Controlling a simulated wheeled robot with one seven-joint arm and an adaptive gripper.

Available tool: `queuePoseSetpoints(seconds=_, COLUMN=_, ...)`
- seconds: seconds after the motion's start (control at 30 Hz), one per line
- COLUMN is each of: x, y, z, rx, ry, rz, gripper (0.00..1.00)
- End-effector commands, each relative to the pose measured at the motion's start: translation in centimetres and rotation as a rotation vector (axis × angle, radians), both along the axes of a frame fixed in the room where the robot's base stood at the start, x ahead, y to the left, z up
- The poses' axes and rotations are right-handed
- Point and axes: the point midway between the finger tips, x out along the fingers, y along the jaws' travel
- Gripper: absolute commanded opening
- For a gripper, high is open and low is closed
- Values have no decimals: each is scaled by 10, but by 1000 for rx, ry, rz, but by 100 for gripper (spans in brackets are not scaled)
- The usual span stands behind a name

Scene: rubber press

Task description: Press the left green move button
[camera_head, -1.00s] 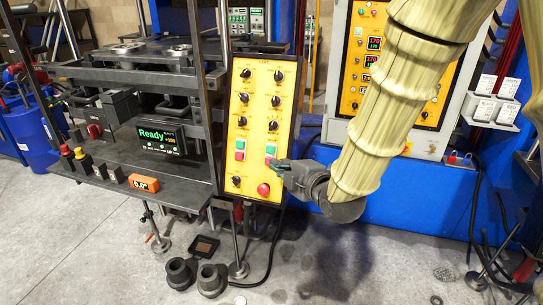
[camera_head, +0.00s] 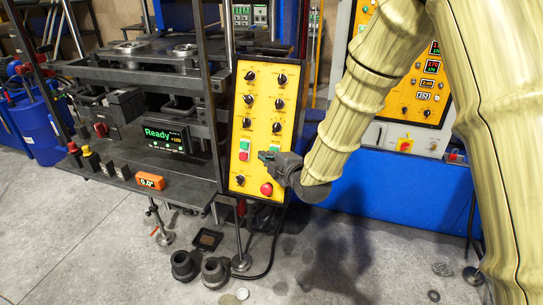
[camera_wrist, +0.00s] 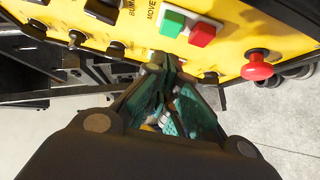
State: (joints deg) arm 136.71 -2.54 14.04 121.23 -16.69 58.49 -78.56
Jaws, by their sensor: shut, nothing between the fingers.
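The yellow control panel (camera_head: 259,108) stands upright at the press's right side. Its left green button (camera_head: 244,144) shows clear in the head view, above a left red button (camera_head: 243,156). A right green button (camera_head: 274,146) is beside them, also visible in the wrist view (camera_wrist: 173,22) with its red partner (camera_wrist: 202,34). My gripper (camera_head: 263,156) is shut and empty. Its tips point left, between the two button columns, slightly below and right of the left green button. In the wrist view the fingertips (camera_wrist: 162,62) hide the left pair; contact cannot be told.
The red emergency button (camera_head: 266,189) sticks out below my gripper, also in the wrist view (camera_wrist: 257,67). Several black knobs (camera_head: 248,99) are above. The press screen (camera_head: 165,138) reads "Ready". The press table (camera_head: 120,172) lies left. A cable hangs beneath the panel.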

Motion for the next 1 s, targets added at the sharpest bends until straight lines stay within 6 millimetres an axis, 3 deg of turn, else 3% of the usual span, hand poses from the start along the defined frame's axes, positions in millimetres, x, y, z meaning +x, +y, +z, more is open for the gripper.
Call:
queuePoseSetpoints(seconds=0.3, x=21, y=-7, z=-7, rx=0, ry=0, rz=0, gripper=0)
queuePoseSetpoints(seconds=1.0, x=31, y=-11, z=-15, rx=-2, ry=-2, rz=-1, gripper=0)
